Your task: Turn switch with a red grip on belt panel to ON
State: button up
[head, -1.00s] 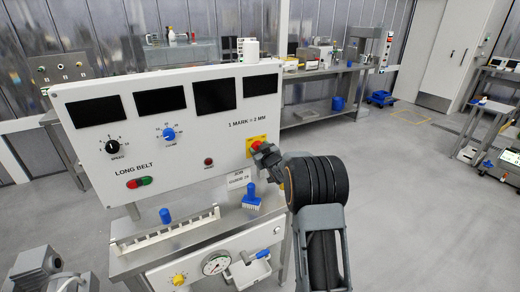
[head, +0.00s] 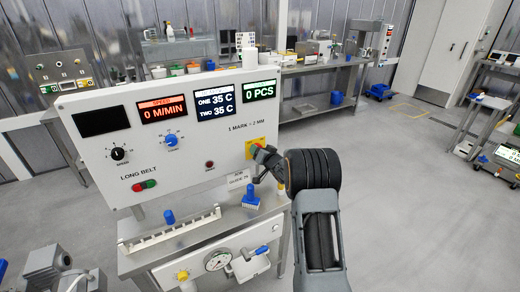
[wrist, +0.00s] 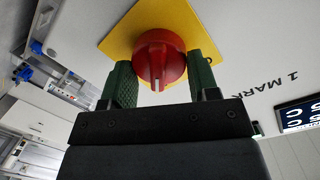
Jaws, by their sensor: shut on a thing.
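The belt panel (head: 120,150) is a white box with four dark windows, knobs and the words LONG BELT. The switch's yellow plate (head: 250,142) is at its right side and shows again in the wrist view (wrist: 185,20). My gripper (wrist: 160,82) is shut on the red grip, a green finger on each side. In the head view my gripper (head: 261,158) hides most of the grip. ON or OFF lettering is not readable.
Three displays are lit, reading 0 M/MIN (head: 163,109), ONE 35 C and TWO 35 C (head: 215,100), and 0 PCS (head: 259,91); the left display (head: 101,121) is dark. A blue-handled piece (head: 251,198) stands close below my gripper. Open floor (head: 410,220) lies at right.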

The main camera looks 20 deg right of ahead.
jog(key=shift+m, duration=0.4)
dwell(0.3)
jog(key=o, duration=0.9)
jog(key=s, duration=0.4)
jog(key=s+d+r+b, duration=0.1)
jog(key=s, duration=0.8)
jog(key=shift+s+d+r, duration=0.25)
jog(key=shift+s+d, duration=0.05)
